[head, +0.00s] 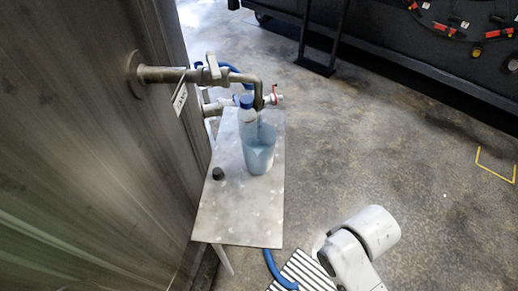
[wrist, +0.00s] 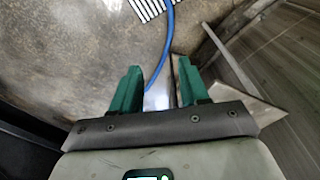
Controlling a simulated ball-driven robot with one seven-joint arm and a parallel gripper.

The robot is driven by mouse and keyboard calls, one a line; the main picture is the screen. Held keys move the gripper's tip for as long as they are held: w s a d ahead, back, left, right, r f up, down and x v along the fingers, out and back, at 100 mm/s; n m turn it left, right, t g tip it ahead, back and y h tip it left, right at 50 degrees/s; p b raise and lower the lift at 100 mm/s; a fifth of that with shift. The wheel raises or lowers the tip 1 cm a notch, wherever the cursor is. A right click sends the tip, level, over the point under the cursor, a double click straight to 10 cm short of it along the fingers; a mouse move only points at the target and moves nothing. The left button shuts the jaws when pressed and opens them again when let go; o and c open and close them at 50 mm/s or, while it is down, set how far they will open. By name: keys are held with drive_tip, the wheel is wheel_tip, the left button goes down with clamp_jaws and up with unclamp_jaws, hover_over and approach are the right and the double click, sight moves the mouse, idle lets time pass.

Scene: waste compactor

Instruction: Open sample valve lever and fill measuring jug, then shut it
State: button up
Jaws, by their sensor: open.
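In the head view, a grey pipe (head: 160,74) comes out of the metal wall and bends down at its far end. A pale lever (head: 212,66) stands across this pipe. A clear bluish measuring jug (head: 259,156) stands upright on the metal shelf (head: 240,215), below the pipe's outlet. It looks bluish inside; its liquid level and any stream from the outlet are unclear. My gripper (wrist: 160,75) shows only in the wrist view, with its green fingers apart and nothing between them. It points at the floor and shelf area, away from the lever and jug.
A bottle with a blue cap (head: 246,102) stands behind the jug. A small dark cap (head: 218,173) lies on the shelf's left. A red-handled valve (head: 275,95) is beyond the outlet. A blue hose (head: 277,270) and striped grate (head: 305,272) lie below. Floor to the right is clear.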

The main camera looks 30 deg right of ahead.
drive_tip(key=w+r+t+h, duration=0.2)
drive_tip(key=w+r+t, duration=0.1)
drive_tip(key=w, duration=0.5)
drive_tip(key=m+t+h, duration=0.3)
drive_tip(key=t, duration=0.7)
approach(215, 72)
drive_tip(key=s+d+f, duration=0.1)
drive_tip(key=d+f, duration=0.5)
drive_tip(key=f, duration=0.6)
drive_tip(key=w+a+r+t, duration=0.25)
drive_tip(key=a+r, duration=0.25)
drive_tip(key=r, duration=0.4)
drive_tip(key=shift+t+y, duration=0.3)
drive_tip(key=shift+t, duration=0.15)
drive_tip(key=x, duration=0.3)
drive_tip(key=p+x, duration=0.1)
drive_tip(key=x, duration=0.2)
drive_tip(key=p+x, duration=0.1)
drive_tip(key=x, duration=0.2)
drive_tip(key=shift+w+d+f, duration=0.3)
drive_tip(key=shift+d, duration=0.1)
drive_tip(key=shift+c, duration=0.3)
clamp_jaws()
